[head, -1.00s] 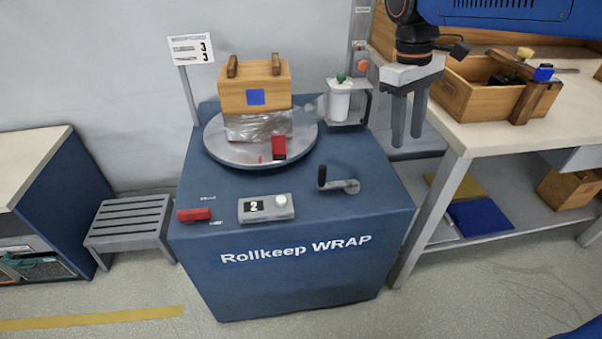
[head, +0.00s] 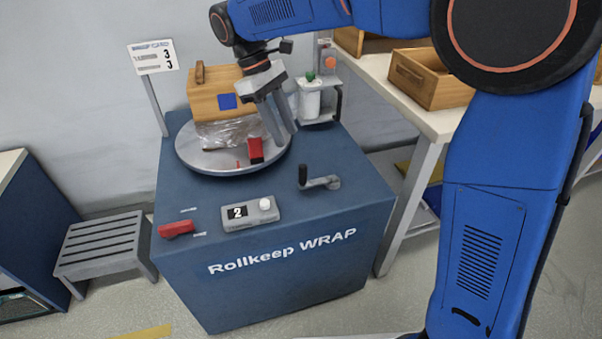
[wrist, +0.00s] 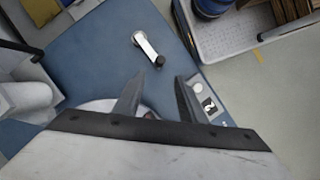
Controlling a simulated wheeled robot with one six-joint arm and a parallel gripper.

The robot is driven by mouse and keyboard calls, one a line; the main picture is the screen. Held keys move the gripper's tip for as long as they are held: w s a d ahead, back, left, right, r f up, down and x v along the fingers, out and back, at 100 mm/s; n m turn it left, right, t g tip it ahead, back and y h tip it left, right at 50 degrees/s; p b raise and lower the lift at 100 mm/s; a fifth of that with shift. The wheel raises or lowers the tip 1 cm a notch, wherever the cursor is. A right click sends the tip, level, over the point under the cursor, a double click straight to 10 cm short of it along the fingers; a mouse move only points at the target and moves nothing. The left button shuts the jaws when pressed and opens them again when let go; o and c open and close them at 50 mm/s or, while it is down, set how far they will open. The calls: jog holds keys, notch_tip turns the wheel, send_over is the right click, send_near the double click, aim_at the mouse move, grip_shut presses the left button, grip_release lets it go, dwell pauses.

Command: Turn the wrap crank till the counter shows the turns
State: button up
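The wrap crank (head: 318,181) is a grey arm with a black upright knob, on the right of the blue wrap machine's top. It also shows in the wrist view (wrist: 147,47), beyond my fingertips. The counter (head: 250,213) is a grey box with a white knob and reads 2. My gripper (head: 283,136) hangs above the turntable's right side, behind and left of the crank. Its fingers are apart with nothing between them, as the wrist view (wrist: 155,80) shows.
A wooden box (head: 215,96) with film around its lower part stands on the round turntable (head: 195,160). A red block (head: 255,150) stands at the turntable's front. A white canister (head: 310,98) stands behind the crank. A bench (head: 440,118) is at right.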

aim_at(303, 173)
jog(key=x, duration=1.4)
jog(key=shift+r, duration=0.1)
jog(key=shift+c, duration=0.6)
grip_shut()
